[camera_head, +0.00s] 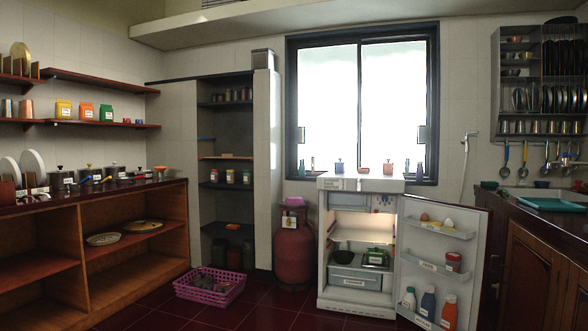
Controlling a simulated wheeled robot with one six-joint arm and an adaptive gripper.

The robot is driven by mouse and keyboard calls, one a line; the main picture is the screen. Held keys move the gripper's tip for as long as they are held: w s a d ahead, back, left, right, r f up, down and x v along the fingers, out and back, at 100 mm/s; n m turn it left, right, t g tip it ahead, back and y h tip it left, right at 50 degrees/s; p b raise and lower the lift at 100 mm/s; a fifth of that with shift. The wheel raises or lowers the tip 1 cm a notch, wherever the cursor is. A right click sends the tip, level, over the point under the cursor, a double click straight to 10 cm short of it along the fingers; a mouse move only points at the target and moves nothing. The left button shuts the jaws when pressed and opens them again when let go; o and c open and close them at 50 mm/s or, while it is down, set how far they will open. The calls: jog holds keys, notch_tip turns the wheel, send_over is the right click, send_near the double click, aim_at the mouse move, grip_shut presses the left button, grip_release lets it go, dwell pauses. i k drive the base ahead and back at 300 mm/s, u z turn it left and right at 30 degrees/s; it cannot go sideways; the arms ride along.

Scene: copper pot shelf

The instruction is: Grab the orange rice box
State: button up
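An orange box (86,111) stands upright on the lower wall shelf (132,125) at the left. It has a small pale label that is too small to read. A yellow box (63,109) stands to its left and a green box (106,113) to its right, both close beside it. My gripper is not in view.
A dark counter (105,191) with pots and plates lies below the shelf. An open fridge (340,184), its door (428,285) swung right, and a red gas cylinder (293,255) stand ahead. A pink basket (210,287) sits on the floor. The front middle floor is clear.

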aim_at(387, 169)
jog(key=u, duration=0.3)
jog(key=i, duration=2.1)
jog(key=z, duration=0.65)
jog(key=i, duration=0.8)
jog(key=z, duration=0.3)
